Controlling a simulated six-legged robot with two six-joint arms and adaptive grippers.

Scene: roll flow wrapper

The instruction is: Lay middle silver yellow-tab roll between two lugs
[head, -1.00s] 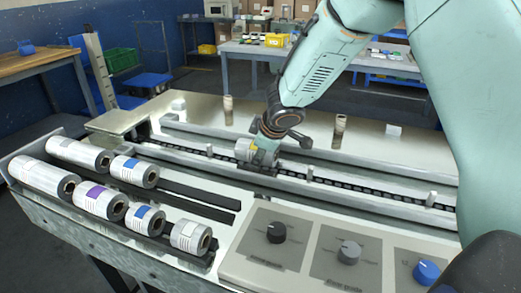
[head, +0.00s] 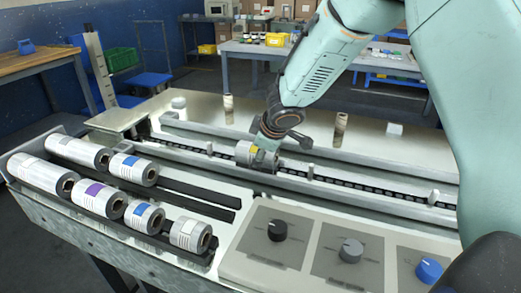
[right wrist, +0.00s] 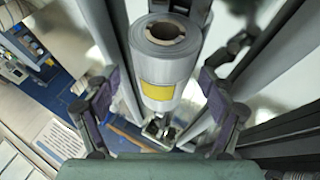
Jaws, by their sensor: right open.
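The silver roll with a yellow tab (head: 243,151) lies in the machine's chain channel, between a lug (head: 209,148) on its left and a lug (head: 310,171) on its right. In the right wrist view the roll (right wrist: 165,62) shows its hollow core end and yellow label. My right gripper (head: 262,150) is at the roll. In the right wrist view its fingers (right wrist: 160,105) stand apart on either side of the roll, with gaps visible. My left gripper is not in view.
Several silver rolls with blue, purple or white tabs, such as the purple-tab roll (head: 100,198), lie on black racks at left. A control panel with knobs (head: 277,230) is at the front. Another lug (head: 433,197) stands farther right along the chain.

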